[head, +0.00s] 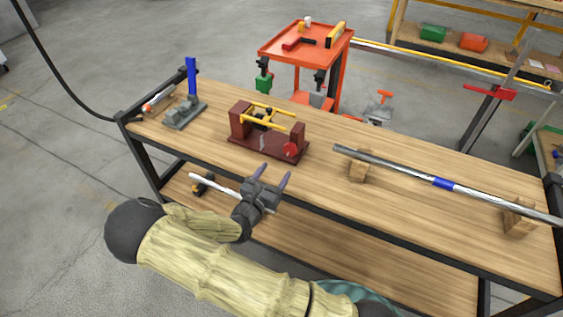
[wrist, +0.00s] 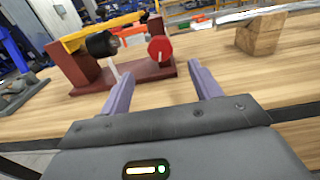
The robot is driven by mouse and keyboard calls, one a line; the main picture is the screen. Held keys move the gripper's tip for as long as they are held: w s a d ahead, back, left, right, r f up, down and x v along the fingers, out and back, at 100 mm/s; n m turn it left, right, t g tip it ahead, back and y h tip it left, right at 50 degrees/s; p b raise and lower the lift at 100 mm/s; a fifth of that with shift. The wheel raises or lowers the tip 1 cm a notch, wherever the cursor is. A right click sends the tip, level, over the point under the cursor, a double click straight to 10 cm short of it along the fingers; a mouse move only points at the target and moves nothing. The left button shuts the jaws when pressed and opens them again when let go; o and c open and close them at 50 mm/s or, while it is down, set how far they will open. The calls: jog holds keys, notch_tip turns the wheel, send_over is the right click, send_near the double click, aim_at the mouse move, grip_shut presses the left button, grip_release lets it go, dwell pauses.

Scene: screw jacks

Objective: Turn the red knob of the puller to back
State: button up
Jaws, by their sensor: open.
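The puller (head: 268,134) is a dark red stand with yellow arms and a black middle part, standing on the wooden workbench. Its red knob (head: 291,150) is a round disc at the front right of the stand. In the wrist view the knob (wrist: 160,48) shows ahead of my gripper, above the gap between the fingers and a little left of its middle. My gripper (head: 272,174) is open and empty, in front of the puller near the bench's front edge. In the wrist view my gripper (wrist: 161,75) has its two purple-grey fingers spread apart, not touching the knob.
The workbench (head: 220,113) has bare wood around the puller. A grey jack with a blue handle (head: 192,85) stands to the left. On the right, a long metal bar (head: 410,174) rests on wooden blocks (head: 359,168). A red cart (head: 305,45) stands behind.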

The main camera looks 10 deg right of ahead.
jog(key=v, duration=0.5)
jog(key=shift+d, duration=0.1)
dwell(0.3)
